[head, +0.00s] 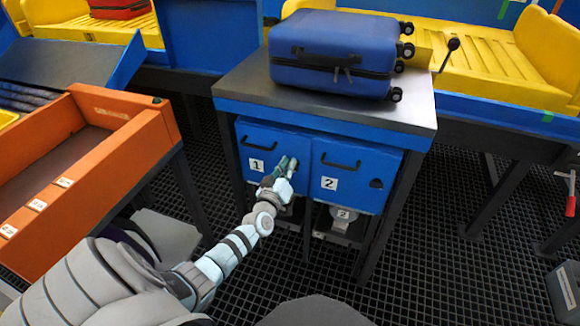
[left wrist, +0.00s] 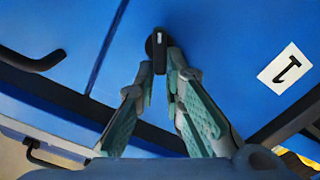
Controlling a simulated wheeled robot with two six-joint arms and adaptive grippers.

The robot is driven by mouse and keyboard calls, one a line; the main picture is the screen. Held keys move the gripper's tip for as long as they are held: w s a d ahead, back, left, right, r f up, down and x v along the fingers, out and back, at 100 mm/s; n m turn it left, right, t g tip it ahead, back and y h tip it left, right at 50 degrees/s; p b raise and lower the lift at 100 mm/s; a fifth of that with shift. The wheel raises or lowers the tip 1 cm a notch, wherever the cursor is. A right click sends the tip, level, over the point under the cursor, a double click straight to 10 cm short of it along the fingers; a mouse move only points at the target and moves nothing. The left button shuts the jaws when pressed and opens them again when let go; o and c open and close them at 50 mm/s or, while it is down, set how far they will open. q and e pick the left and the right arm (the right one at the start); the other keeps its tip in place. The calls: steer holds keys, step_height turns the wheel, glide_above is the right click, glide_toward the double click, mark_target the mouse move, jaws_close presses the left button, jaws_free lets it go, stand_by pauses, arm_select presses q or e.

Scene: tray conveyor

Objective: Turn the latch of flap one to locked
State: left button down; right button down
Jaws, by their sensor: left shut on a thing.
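Flap one (head: 249,142) is a blue panel with a dark handle and a white label "1", in the left half of the cabinet under the metal-topped table. It looks shut. My left gripper (head: 285,167) is at its right side. In the left wrist view the left gripper's fingertips (left wrist: 163,68) are closed on a small black latch (left wrist: 157,42) with a pale line. The line runs roughly along the seam beside it. The latch is hidden behind the gripper in the head view. The label "1" (left wrist: 286,68) shows right of the latch. My right gripper is not in view.
Flap two (head: 345,190), with its own dark latch (head: 376,183), is to the right. A blue suitcase (head: 330,50) lies on the metal tabletop (head: 240,92). An orange-walled tray stand (head: 150,130) is at the left. Yellow conveyors (head: 475,65) run behind.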

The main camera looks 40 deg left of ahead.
arm_select(q)
steer(key=shift+s+a+f+n+b, duration=0.15)
steer(key=shift+f+n+b, duration=0.25)
steer(key=shift+n, duration=1.55)
steer(key=shift+w+a+f+n+b, duration=0.15)
steer(key=shift+n+b, duration=0.3)
steer(key=shift+n, duration=1.55)
steer(key=shift+s+a+f+n+b, duration=0.15)
steer(key=shift+f+n+b, duration=0.25)
steer(key=shift+n, duration=1.55)
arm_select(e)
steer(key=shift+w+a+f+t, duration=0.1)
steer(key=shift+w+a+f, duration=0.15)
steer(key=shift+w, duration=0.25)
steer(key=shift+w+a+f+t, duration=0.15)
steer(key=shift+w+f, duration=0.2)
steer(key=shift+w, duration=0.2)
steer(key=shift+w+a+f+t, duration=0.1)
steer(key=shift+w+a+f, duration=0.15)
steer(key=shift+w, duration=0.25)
arm_select(q)
steer(key=shift+r, duration=0.1)
steer(key=c, duration=1.7)
jaws_free()
steer(key=v, duration=1.2)
steer(key=shift+d, duration=0.1)
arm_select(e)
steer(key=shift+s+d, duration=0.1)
